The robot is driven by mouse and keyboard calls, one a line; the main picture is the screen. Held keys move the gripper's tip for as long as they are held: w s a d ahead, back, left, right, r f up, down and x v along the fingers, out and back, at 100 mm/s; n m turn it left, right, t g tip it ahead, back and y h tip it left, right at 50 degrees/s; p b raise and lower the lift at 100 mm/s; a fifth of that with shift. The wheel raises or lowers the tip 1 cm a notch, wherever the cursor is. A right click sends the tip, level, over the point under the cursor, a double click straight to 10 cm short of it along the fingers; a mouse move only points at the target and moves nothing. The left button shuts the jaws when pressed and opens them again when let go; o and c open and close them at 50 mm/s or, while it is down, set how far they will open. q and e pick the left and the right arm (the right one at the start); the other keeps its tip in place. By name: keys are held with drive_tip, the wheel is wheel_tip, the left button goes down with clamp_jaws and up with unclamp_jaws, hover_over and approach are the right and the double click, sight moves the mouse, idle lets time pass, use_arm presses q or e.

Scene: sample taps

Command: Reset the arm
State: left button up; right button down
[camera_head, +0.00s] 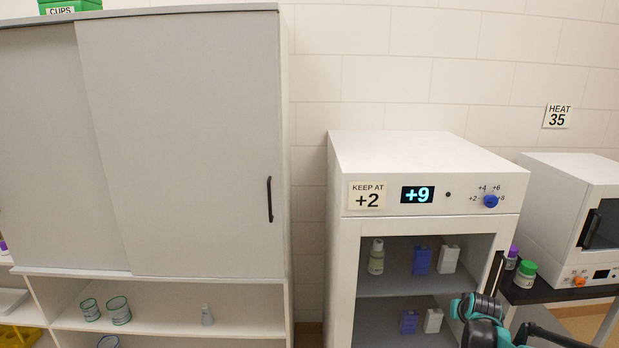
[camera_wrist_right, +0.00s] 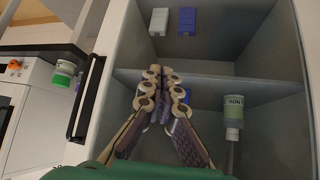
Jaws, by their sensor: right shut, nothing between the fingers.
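My right arm shows at the lower right of the head view, in front of the white cooling cabinet (camera_head: 430,157). My right gripper (camera_wrist_right: 160,72) is in the middle of the wrist view, its fingers together and empty, in front of the cabinet's shelves. My left gripper is in neither view. The cabinet's display (camera_head: 417,194) reads +9, and its sign (camera_head: 367,196) says KEEP AT +2. A blue dial (camera_head: 490,201) is at its upper right.
The cabinet holds a bottle (camera_head: 376,257) and several blue and white boxes (camera_head: 448,259). A black handle (camera_wrist_right: 88,100) is at its edge. To the right, a green-capped jar (camera_head: 525,274) stands beside a white heater (camera_head: 575,215). A tall sliding-door cupboard (camera_head: 180,140) is at left.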

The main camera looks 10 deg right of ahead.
drive_tip(key=s+a+r+n+y, duration=0.1)
drive_tip(key=s+a+r, duration=0.25)
drive_tip(key=a, duration=0.45)
drive_tip(key=s+a+r+n, duration=0.1)
drive_tip(key=s+a+r, duration=0.1)
drive_tip(key=s+a, duration=0.35)
drive_tip(key=s+a+r+n+y, duration=0.1)
drive_tip(key=s+a+r, duration=0.2)
drive_tip(key=a, duration=0.6)
drive_tip(key=s+a+f+n+y, duration=0.1)
drive_tip(key=s+a+f, duration=0.1)
drive_tip(key=s+a, duration=0.4)
drive_tip(key=s+a+f+n+g, duration=0.1)
drive_tip(key=s+a, duration=0.5)
drive_tip(key=s, duration=0.4)
drive_tip(key=shift+a+f+y, duration=0.25)
drive_tip(key=shift+f+y, duration=0.1)
drive_tip(key=shift+y, duration=0.05)
